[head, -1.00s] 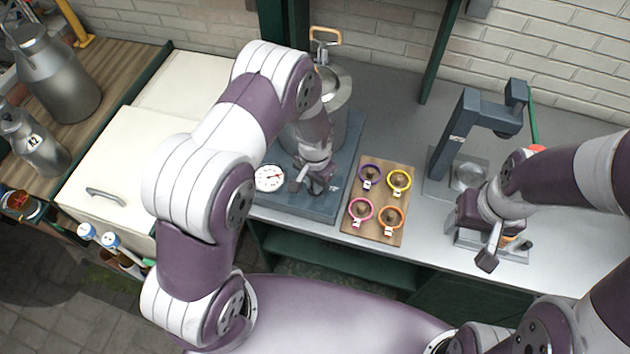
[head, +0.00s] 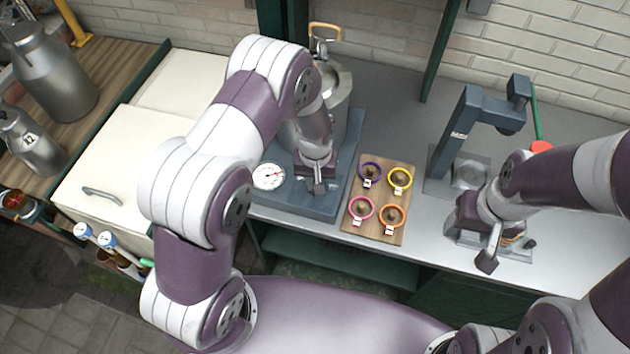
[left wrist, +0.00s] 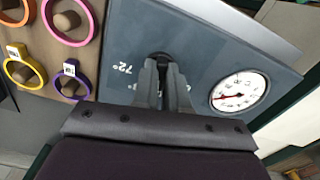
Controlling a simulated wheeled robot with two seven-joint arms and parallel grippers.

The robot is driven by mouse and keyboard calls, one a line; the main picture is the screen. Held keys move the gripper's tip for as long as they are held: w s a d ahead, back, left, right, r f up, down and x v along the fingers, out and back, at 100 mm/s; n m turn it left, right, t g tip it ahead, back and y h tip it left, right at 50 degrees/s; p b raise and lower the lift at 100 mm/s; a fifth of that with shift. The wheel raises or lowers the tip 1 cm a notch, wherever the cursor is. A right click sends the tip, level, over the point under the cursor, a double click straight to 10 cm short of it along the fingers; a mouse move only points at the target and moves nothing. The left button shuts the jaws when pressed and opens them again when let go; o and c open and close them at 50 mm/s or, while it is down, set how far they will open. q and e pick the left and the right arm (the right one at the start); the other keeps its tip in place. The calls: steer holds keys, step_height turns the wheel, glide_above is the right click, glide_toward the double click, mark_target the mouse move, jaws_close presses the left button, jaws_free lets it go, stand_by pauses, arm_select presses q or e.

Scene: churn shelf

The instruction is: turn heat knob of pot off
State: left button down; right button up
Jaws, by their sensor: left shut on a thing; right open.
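The metal pot (head: 338,82) stands on a blue-grey heater base (head: 308,202), partly hidden by my left arm. A round white dial with a red needle (head: 268,177) is on the base and also shows in the left wrist view (left wrist: 239,91). My left gripper (head: 319,187) is over the base's front, right of the dial. In the left wrist view its fingers (left wrist: 164,68) are shut on the dark heat knob (left wrist: 160,56), which they mostly hide. A "72°" mark (left wrist: 125,69) is beside the knob. My right gripper (head: 490,245) is open at the right.
A wooden board (head: 378,219) with several coloured rings lies right of the base. A grey press stand (head: 462,130) is further right, near my right arm. A white chest (head: 115,180) is left of the base. Grey counter is clear behind the board.

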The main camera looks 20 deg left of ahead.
arm_select(q)
steer(key=n+b, duration=0.1)
steer(key=n, duration=0.4)
steer(key=shift+w+d+n, duration=0.1)
steer(key=shift+w+n, duration=0.05)
steer(key=shift+n, duration=0.15)
steer(key=n, duration=0.5)
steer(key=shift+w+d+r+b, duration=0.1)
steer(key=shift+b, duration=0.3)
steer(key=shift+n, duration=0.5)
steer(key=c, duration=1.2)
jaws_free()
steer(key=shift+o, duration=0.2)
step_height(320, 180, up, 13)
steer(key=b, duration=0.2)
steer(key=shift+b, duration=0.4)
